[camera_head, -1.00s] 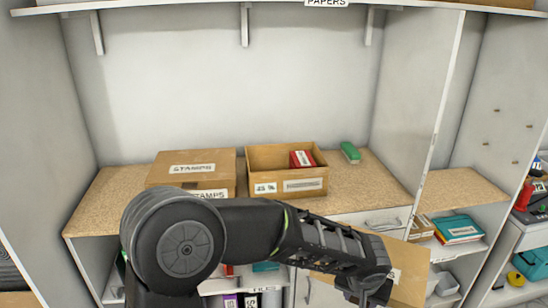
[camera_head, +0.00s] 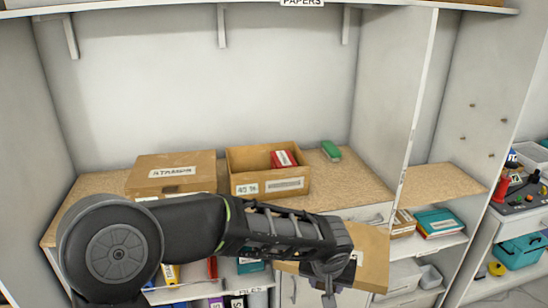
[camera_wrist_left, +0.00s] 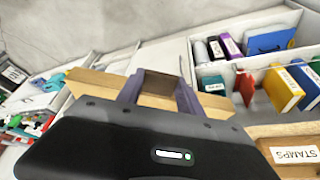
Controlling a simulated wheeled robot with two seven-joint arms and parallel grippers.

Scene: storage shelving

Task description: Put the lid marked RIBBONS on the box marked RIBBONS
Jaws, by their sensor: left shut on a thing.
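My left gripper (camera_head: 335,272) is shut on a flat cardboard lid (camera_head: 372,262), held in front of the shelf unit, below the counter's front edge. The lid is tilted and its label is mostly hidden by the gripper. In the left wrist view the lid (camera_wrist_left: 95,88) shows edge-on between the fingers of my left gripper (camera_wrist_left: 158,90). An open cardboard box (camera_head: 288,186) stands on the counter, up and left of the lid. Its front labels are too small to read. Something red lies inside it. My right gripper is not in view.
A closed box marked STAMPS (camera_head: 170,186) stands left of the open box. A green object (camera_head: 331,150) lies right of it. A side panel (camera_head: 405,110) bounds the counter on the right. Bare counter (camera_head: 355,182) lies right of the open box.

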